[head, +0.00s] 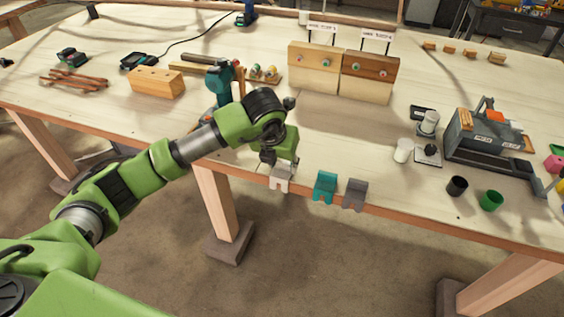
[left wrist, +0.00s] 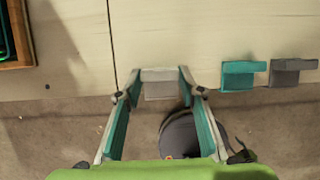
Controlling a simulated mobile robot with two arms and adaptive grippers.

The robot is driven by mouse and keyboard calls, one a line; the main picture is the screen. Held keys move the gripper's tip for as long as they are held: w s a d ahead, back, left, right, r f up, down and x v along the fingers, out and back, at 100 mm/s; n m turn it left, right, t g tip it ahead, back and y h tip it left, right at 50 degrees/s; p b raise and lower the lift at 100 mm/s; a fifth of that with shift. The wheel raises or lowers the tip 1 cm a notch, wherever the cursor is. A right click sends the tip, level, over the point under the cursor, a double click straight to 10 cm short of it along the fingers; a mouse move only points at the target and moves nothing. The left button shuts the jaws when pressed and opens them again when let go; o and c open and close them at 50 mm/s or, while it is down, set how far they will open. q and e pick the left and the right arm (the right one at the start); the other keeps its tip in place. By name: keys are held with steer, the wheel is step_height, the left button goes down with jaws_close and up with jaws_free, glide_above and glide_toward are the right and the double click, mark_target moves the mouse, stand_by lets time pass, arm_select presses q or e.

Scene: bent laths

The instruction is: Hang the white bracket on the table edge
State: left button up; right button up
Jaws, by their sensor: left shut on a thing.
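The white bracket (head: 280,179) is at the front edge of the wooden table (head: 130,123), to the left of a teal bracket and a grey bracket. My left gripper (head: 281,167) is over the edge and shut on the white bracket. In the left wrist view the bracket (left wrist: 160,83) sits between the two fingertips (left wrist: 158,86), its top bar across them and its flap toward the floor side. I cannot tell whether it rests on the edge. My right gripper is not in view.
The teal bracket (head: 325,185) and grey bracket (head: 355,194) hang on the edge close by on the right. Black (head: 456,187) and green (head: 491,201) cups stand further right. A teal drill (head: 222,84) stands behind my arm. The edge to the left looks clear.

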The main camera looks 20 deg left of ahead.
arm_select(q)
steer(key=shift+f, duration=0.2)
steer(key=o, duration=1.2)
steer(key=shift+o, duration=0.2)
steer(key=shift+r+p, duration=1.6)
steer(key=shift+r, duration=1.95)
